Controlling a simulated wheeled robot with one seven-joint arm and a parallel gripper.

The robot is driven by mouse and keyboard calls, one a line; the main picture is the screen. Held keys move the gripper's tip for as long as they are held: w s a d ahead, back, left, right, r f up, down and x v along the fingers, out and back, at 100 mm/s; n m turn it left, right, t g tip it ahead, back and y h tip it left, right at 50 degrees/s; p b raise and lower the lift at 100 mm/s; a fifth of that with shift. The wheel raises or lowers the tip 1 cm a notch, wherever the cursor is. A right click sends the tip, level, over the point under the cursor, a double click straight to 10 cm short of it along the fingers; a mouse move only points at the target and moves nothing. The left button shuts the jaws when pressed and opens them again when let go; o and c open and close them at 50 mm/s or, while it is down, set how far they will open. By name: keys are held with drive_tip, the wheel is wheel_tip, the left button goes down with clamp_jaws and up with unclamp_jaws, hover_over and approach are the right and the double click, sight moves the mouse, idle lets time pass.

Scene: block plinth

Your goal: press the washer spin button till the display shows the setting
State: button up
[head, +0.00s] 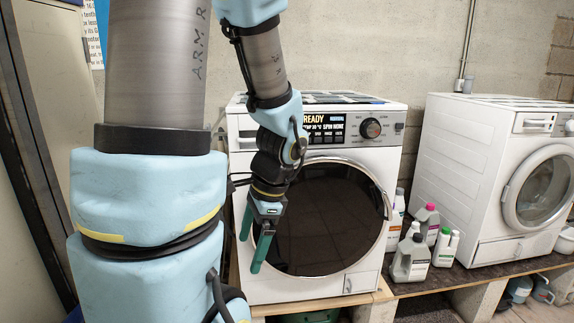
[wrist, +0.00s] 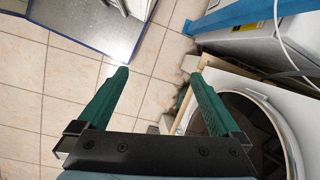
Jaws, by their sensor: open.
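The washer (head: 388,178) is white with a large dark round door (head: 325,215). Its display (head: 322,128) is lit and reads "READY", with a line below that seems to include "SPIN NONE". A dark knob (head: 371,128) sits right of the display. Small buttons by the display are too small to tell apart, and my arm hides the panel's left part. My gripper (head: 251,252) hangs in front of the door's left side, below the panel, pointing down. In the wrist view my gripper (wrist: 154,85) has its green fingers wide apart and empty, with the washer's round door at the right.
A second white washer (head: 480,160) stands at the right. Several bottles (head: 412,258) stand between the machines on a wooden plinth (head: 460,278). Pale floor tiles (wrist: 60,75) and a grey mat (wrist: 85,25) show in the wrist view.

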drive_tip(key=n+h, duration=0.1)
drive_tip(key=n, duration=0.3)
drive_tip(key=w+n+t+h, duration=0.1)
drive_tip(key=n, duration=0.3)
drive_tip(key=n+h, duration=0.1)
drive_tip(key=n, duration=0.3)
drive_tip(key=shift+w+d+r+h, duration=0.2)
drive_tip(key=shift+w+r+h, duration=0.05)
drive_tip(key=shift+r+h, duration=0.1)
clamp_jaws()
idle(0.6)
